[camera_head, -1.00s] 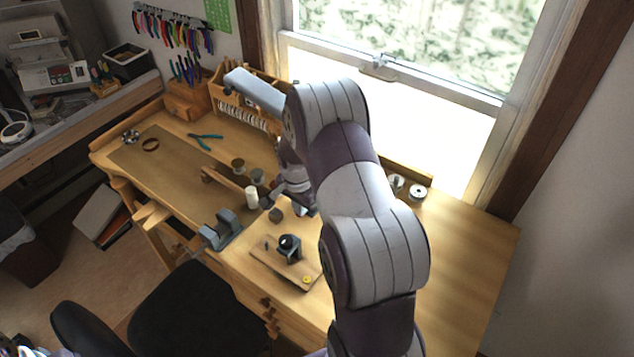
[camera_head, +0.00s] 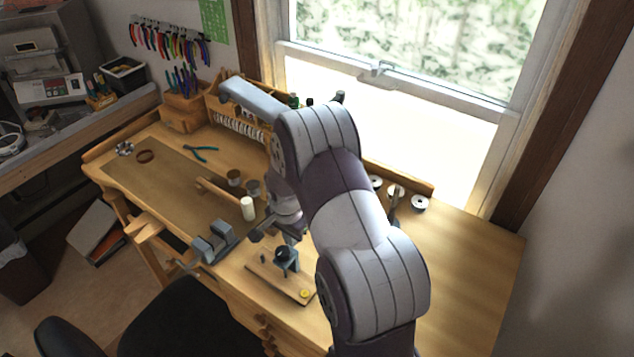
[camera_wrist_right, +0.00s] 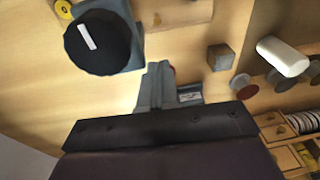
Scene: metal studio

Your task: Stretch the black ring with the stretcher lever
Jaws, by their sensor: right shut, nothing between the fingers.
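The stretcher (camera_head: 287,258) is a blue-grey block with a round black top, standing on a small wooden board (camera_head: 262,270). In the right wrist view its black top (camera_wrist_right: 98,42) carries a white mark and lies up and left of the fingers. I cannot make out a separate lever or black ring on it. My left gripper is out of view.
A grey vise (camera_head: 213,243) stands left of the board. A white cylinder (camera_head: 248,208) and spools stand behind it; a small cube (camera_wrist_right: 221,57) shows in the wrist view.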

